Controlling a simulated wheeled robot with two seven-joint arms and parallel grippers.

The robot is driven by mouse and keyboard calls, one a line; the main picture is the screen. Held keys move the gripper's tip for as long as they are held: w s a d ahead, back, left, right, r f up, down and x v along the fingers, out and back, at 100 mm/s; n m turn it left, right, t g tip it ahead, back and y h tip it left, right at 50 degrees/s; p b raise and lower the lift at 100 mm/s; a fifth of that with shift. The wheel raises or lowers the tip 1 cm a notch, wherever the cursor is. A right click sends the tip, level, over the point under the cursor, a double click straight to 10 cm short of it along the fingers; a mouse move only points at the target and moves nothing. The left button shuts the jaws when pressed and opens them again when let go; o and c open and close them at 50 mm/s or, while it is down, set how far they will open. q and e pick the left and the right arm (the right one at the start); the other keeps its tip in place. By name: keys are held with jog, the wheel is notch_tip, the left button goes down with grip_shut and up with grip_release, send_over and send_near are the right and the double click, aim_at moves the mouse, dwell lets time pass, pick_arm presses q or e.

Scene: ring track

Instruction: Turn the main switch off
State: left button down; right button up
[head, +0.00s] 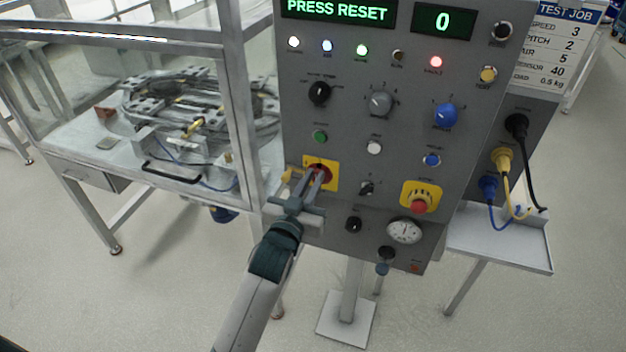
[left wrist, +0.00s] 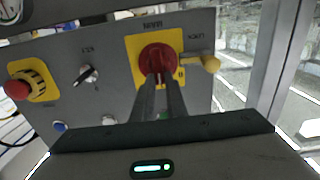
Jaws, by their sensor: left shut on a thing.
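The main switch (head: 322,172) is a red rotary knob on a yellow plate (head: 333,184), low on the left of the grey control panel. In the left wrist view the red knob (left wrist: 157,58) sits on its yellow plate, with a yellow lock piece (left wrist: 207,64) beside it. My left gripper (head: 316,180) reaches up to the panel with its two fingers shut on the red knob. The fingers hide the lower part of the knob. My right gripper is not in view.
The panel also carries a red emergency button (head: 419,206), a gauge (head: 404,231), and grey (head: 379,103) and blue (head: 445,116) knobs. A glazed bench with a ring track (head: 200,105) stands left. A small shelf (head: 520,258) is at right.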

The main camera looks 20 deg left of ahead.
pick_arm(q)
jog(key=shift+n+p, duration=0.3)
jog(key=shift+n, duration=0.1)
jog(key=shift+a+r+n+p, duration=0.1)
jog(key=shift+a+n+p, duration=0.15)
jog(key=shift+n+p, duration=0.55)
jog(key=n, duration=0.2)
jog(key=n+p, duration=0.1)
jog(key=n, duration=0.1)
jog(key=shift+a, duration=0.3)
jog(key=shift+a+f+n+p, duration=0.15)
jog(key=shift+f+n+p, duration=0.4)
jog(key=shift+n, duration=1.4)
jog(key=shift+a+f+n+p, duration=0.2)
jog(key=shift+n+p, duration=0.7)
jog(key=shift+n, duration=1)
jog(key=shift+a+f+n+p, duration=0.15)
jog(key=shift+f+n+p, duration=0.4)
jog(key=shift+n, duration=1.4)
jog(key=shift+r, duration=0.15)
